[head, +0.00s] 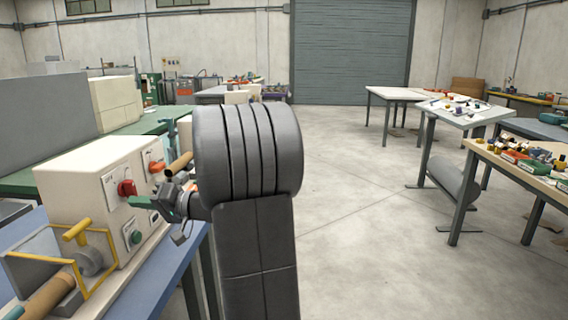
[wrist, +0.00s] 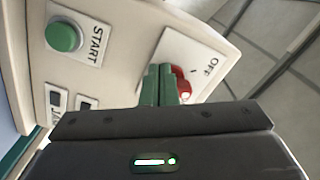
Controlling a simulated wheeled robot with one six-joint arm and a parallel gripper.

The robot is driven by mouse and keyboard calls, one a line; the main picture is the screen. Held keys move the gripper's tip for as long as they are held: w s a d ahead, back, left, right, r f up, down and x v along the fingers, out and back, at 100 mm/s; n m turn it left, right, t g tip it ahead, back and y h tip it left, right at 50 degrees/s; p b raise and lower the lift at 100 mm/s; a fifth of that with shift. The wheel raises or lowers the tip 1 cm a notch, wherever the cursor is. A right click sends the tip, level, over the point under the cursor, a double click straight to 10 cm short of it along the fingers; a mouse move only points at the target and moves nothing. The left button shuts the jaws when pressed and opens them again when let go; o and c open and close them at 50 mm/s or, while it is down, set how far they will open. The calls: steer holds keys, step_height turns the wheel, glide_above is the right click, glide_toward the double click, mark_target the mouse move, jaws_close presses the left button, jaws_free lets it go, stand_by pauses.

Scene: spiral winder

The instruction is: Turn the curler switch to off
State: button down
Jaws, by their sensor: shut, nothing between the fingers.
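The cream control box (head: 82,185) stands on the blue bench at the left. A red knob (head: 127,188) sits on its front panel. In the wrist view the red knob (wrist: 184,82) is on a white plate marked OFF, partly hidden behind my fingers. My gripper (head: 134,201) has green fingers that are closed with nothing between them. In the wrist view the gripper (wrist: 160,72) points at the panel, with its fingertips just left of the knob. I cannot tell whether they touch it. The knob's exact setting is hidden.
A green START button (wrist: 63,37) is on the same panel, and an orange-red knob (head: 156,167) is further along. A yellow guard frame (head: 62,258) stands in front of the box. Open floor (head: 360,220) lies to the right, before the tables.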

steer(key=shift+s+f+b, duration=0.2)
steer(key=shift+f+b, duration=0.2)
steer(key=shift+b, duration=0.25)
steer(key=d, duration=0.2)
steer(key=d+b, duration=0.1)
steer(key=d, duration=0.3)
steer(key=shift+s+b, duration=0.25)
steer(key=shift+b, duration=0.15)
steer(key=shift+r, duration=0.15)
